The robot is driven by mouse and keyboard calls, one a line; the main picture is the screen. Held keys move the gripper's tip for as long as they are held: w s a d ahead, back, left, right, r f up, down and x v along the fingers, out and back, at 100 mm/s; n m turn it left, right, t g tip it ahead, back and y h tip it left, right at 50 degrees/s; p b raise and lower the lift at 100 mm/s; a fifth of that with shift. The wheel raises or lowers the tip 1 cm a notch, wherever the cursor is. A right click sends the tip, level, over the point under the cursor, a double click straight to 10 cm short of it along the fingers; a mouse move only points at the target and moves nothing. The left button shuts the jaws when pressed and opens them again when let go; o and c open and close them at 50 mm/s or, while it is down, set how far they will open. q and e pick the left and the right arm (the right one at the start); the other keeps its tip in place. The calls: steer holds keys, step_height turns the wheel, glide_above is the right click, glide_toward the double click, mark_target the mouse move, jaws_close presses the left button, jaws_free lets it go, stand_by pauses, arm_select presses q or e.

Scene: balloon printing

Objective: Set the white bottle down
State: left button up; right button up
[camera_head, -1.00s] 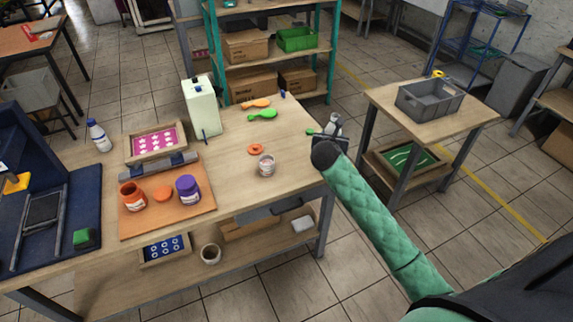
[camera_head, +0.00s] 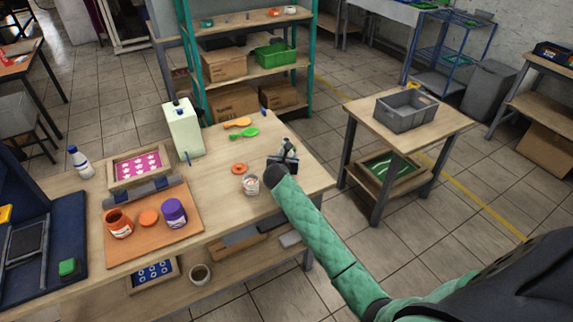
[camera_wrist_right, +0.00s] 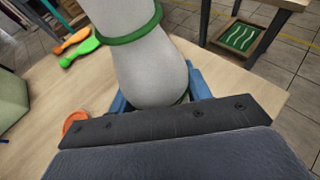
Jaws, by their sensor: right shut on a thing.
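The white bottle (camera_wrist_right: 152,60), pale grey-white with a green band, fills the upper middle of the right wrist view. My right gripper (camera_wrist_right: 160,95) is shut on it, its blue fingers around the bottle's lower part. In the head view my right gripper (camera_head: 284,162) is over the right end of the wooden table (camera_head: 215,200), and only a small part of the bottle (camera_head: 290,146) shows beyond it. I cannot tell whether the bottle touches the table. My left gripper is not in view.
A clear jar (camera_head: 251,185) and an orange lid (camera_head: 240,169) are left of the gripper. Green (camera_head: 245,133) and orange (camera_head: 238,123) tools lie behind them. A pale canister (camera_head: 183,127) stands farther left. Another white bottle (camera_head: 79,163), blue-capped, stands at far left. Some tabletop near the gripper is bare.

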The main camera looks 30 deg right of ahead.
steer(key=shift+f+p, duration=0.65)
steer(key=shift+f, duration=1.3)
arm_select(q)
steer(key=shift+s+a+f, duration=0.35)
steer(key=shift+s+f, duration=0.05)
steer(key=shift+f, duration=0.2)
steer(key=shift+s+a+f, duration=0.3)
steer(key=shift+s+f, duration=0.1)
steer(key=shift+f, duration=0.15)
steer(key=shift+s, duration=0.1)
arm_select(e)
steer(key=o, duration=1.1)
steer(key=shift+f, duration=0.1)
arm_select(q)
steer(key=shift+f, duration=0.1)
